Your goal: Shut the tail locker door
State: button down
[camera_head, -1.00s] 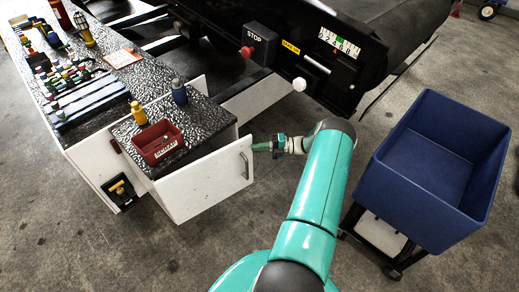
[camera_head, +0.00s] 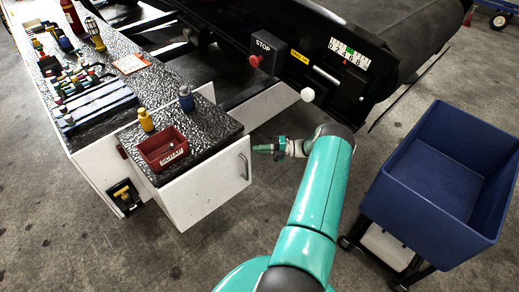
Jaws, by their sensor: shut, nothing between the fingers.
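The tail locker door (camera_head: 200,190) is a white panel with a metal bar handle (camera_head: 244,166) near its right end. It stands almost against the front of the small locker with the speckled top (camera_head: 205,128); a narrow gap seems to show at its right end. My gripper (camera_head: 260,148) is shut and empty. Its fingertips point left, just right of the door's free edge and a little above the handle. I cannot tell whether they touch the door.
A red scrap bin (camera_head: 163,150), a yellow bottle (camera_head: 146,120) and a blue bottle (camera_head: 186,99) stand on the locker top. A blue cart (camera_head: 405,199) is at right. A red stop button (camera_head: 255,61) and white knob (camera_head: 308,94) jut from the loader. Floor before the door is clear.

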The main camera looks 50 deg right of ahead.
jog(key=v, duration=0.7)
jog(key=shift+d, duration=0.2)
jog(key=shift+s, duration=0.15)
